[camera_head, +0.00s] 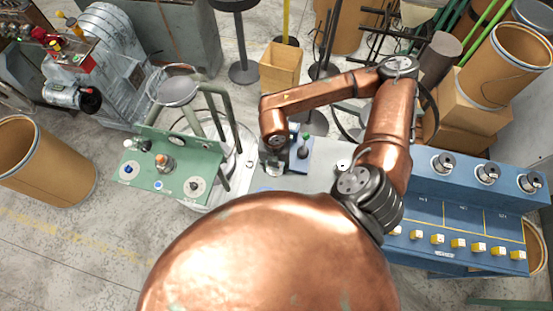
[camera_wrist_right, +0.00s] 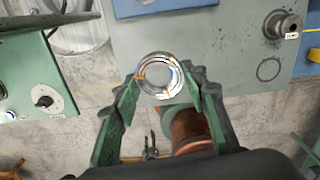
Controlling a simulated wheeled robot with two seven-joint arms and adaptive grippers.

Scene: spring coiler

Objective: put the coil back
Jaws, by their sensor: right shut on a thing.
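The coil (camera_wrist_right: 143,75) is a ring of shiny wire with small orange bands, seen end-on in the right wrist view. My right gripper (camera_wrist_right: 160,82) has its green fingers on both sides of the coil, shut on it. The coil hangs near the edge of a grey bench top (camera_wrist_right: 225,45). In the head view my copper right arm reaches over the bench, and my right gripper (camera_head: 273,163) is small there, below the wrist. A tagged grey spindle (camera_wrist_right: 284,25) stands on the bench, right of the coil. My left gripper is not in view.
A green control panel (camera_head: 205,160) with knobs stands left of the bench. A blue cabinet (camera_head: 420,185) with several grey spindles and yellow-tagged parts stands at the right. Fibre drums and boxes stand around.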

